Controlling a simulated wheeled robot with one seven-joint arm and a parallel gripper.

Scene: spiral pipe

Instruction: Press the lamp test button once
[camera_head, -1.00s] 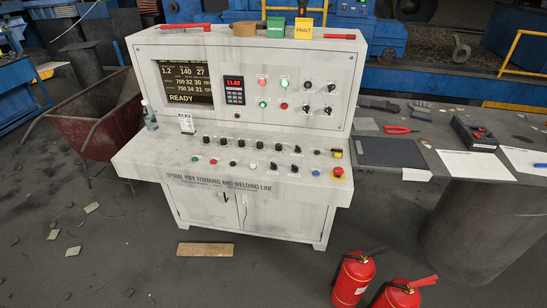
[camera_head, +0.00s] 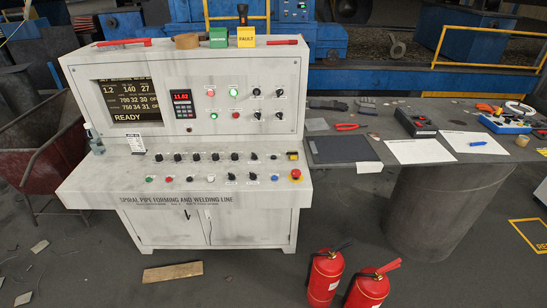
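The control console (camera_head: 185,210) stands left of centre, with a sloped desk and an upright panel. The upright panel has red and green round buttons or lamps, some looking lit, beside a red digital display (camera_head: 182,97). The labels are too small to read, so I cannot tell which is the lamp test button. My gripper is not in view.
Two fire extinguishers (camera_head: 326,276) stand on the floor at the console's front right. A wooden plank (camera_head: 172,272) lies before the console. A dark table (camera_head: 375,165) with papers and tools is at right. A rusty red cart (camera_head: 30,165) is at left. Floor between is mostly clear.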

